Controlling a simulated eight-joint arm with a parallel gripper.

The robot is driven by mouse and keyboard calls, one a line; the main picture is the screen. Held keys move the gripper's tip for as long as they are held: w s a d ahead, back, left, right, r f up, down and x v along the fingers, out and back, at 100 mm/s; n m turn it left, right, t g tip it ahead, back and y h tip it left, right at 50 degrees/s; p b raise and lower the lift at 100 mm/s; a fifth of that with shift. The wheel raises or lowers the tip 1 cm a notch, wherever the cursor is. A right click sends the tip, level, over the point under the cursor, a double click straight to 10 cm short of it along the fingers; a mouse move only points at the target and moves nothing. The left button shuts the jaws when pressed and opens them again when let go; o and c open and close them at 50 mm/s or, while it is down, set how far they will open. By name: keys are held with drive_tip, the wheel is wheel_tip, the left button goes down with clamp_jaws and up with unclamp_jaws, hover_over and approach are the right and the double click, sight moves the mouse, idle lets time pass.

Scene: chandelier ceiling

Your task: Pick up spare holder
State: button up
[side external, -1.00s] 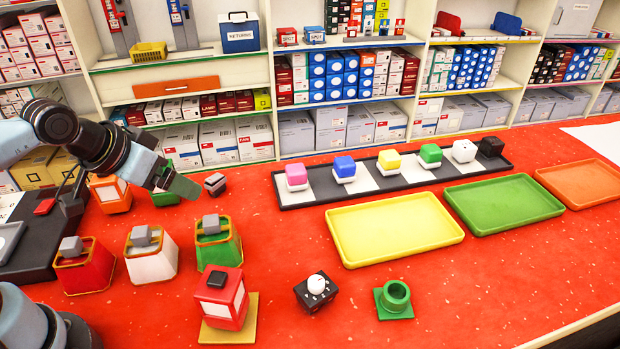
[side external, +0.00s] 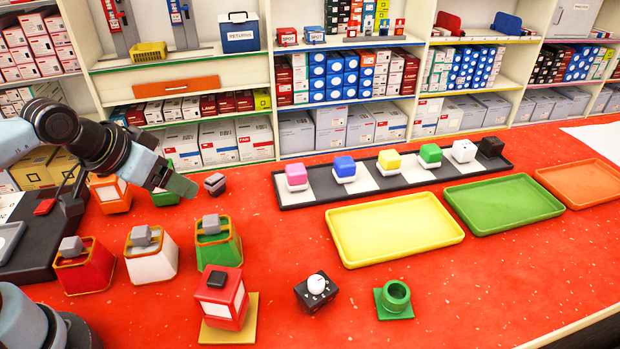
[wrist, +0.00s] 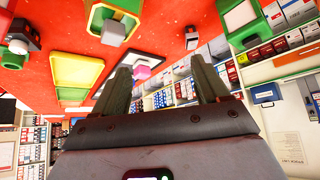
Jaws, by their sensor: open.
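No label marks a spare holder, so I cannot tell which item it is. A green round socket on a square green base (side external: 394,299) stands at the front in the side view. Red (side external: 83,266), white (side external: 150,256) and green (side external: 218,244) holders with grey tops stand at the left. A small grey-and-dark block (side external: 215,184) lies on the red counter just right of my gripper (side external: 180,188); it also shows in the wrist view (wrist: 192,38). My gripper (wrist: 163,82) is raised, with its two fingers apart and nothing between them.
Yellow (side external: 396,228), green (side external: 503,204) and orange trays (side external: 585,184) lie to the right. A long strip (side external: 312,190) behind them carries several coloured cubes. A red block stands on a yellow plate (side external: 230,330), beside a black block with a white knob (side external: 316,291). Shelves line the back.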

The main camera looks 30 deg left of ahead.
drive_tip(key=w+d+n+h, duration=0.1)
drive_tip(key=d, duration=0.1)
drive_tip(key=w+d+n+g+h, duration=0.1)
drive_tip(key=d+n, duration=0.1)
drive_tip(key=w+d+n+h, duration=0.1)
drive_tip(key=w+d, duration=0.1)
drive_tip(key=shift+f, duration=0.15)
drive_tip(key=w+d+f+n+g+h, duration=0.2)
drive_tip(key=w+d+n+h, duration=0.25)
drive_tip(key=d, duration=0.35)
drive_tip(key=n+g+h, duration=0.4)
drive_tip(key=n+h, duration=0.1)
drive_tip(key=n, duration=0.3)
approach(405, 298)
drive_tip(key=a, duration=0.1)
drive_tip(key=w+a, duration=0.1)
drive_tip(key=a, duration=0.3)
drive_tip(key=shift+w+r, duration=0.3)
drive_tip(key=shift+r, duration=0.05)
drive_tip(key=shift+s+d+f+n+g+h, duration=0.2)
drive_tip(key=shift+d+f+n+g+h, duration=0.3)
drive_tip(key=shift+d, duration=0.2)
drive_tip(key=x, duration=1.1)
drive_tip(key=shift+d+f, duration=0.1)
drive_tip(key=shift+d, duration=0.25)
